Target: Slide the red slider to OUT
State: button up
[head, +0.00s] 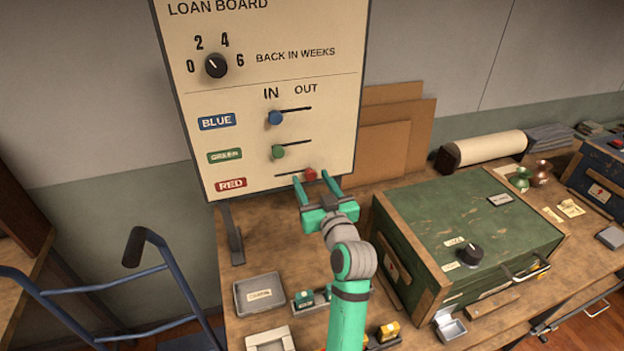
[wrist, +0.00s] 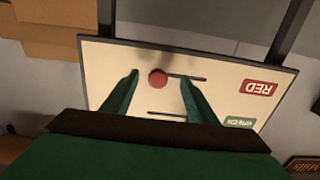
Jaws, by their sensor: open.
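The loan board (head: 265,212) stands upright with IN and OUT marked above three slots. The red slider (head: 310,174) is a round red knob at the right end of its slot, below OUT. It also shows in the wrist view (wrist: 157,79), where the picture is turned upside down and the bare slot runs right of the knob. My gripper (head: 311,177) is open at the board, with one finger on each side of the knob. In the wrist view a gap shows on both sides of the knob. I cannot tell how deep the fingertips reach.
The blue slider (head: 275,118) and green slider (head: 278,151) sit at the left, IN end of their slots above. A black dial (head: 215,65) is higher up. A green box (head: 470,225) stands on the bench to the right. A grey tray (head: 258,294) lies below the board.

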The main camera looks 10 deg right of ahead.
jog(key=s+d, duration=0.1)
jog(key=s, duration=0.6)
jog(key=shift+d, duration=0.25)
dwell(0.3)
dwell(0.4)
